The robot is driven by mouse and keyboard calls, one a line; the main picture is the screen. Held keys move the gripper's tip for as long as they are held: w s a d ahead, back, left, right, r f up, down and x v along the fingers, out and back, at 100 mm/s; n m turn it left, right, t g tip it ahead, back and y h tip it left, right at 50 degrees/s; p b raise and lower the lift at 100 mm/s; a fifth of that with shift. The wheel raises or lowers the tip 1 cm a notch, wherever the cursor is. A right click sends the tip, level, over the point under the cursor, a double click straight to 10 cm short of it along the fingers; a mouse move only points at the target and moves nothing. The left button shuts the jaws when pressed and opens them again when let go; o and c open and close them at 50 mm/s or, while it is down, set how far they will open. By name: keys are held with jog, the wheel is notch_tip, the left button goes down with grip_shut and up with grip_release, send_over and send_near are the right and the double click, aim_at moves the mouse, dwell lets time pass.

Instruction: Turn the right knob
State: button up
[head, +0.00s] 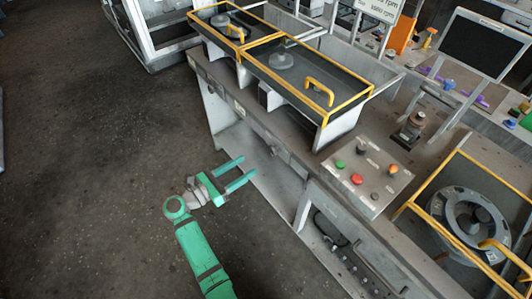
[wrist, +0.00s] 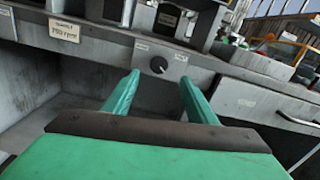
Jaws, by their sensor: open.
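In the wrist view a round black knob (wrist: 158,65) with a pale pointer line sits on the grey front face of the bench, between two small labels. The pointer slants toward the upper left. My gripper (wrist: 160,77) is open, its two green fingers pointing at the panel with the knob seen between the tips. In the head view my gripper (head: 248,166) is in front of the bench's front edge, empty. The knob is too small there to make out clearly. Only one knob shows clearly on this front face.
A sloped control box (head: 365,178) with green and red buttons is on the bench to the right. Yellow-framed guards (head: 318,95) stand on the bench top. Under the bench is an open shelf (head: 275,185). The dark floor on the left is clear.

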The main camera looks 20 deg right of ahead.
aim_at(270, 151)
jog(key=x, duration=1)
jog(key=shift+w+d, duration=0.2)
jog(key=shift+d, duration=0.15)
jog(key=shift+w, duration=0.1)
jog(key=c, duration=1.1)
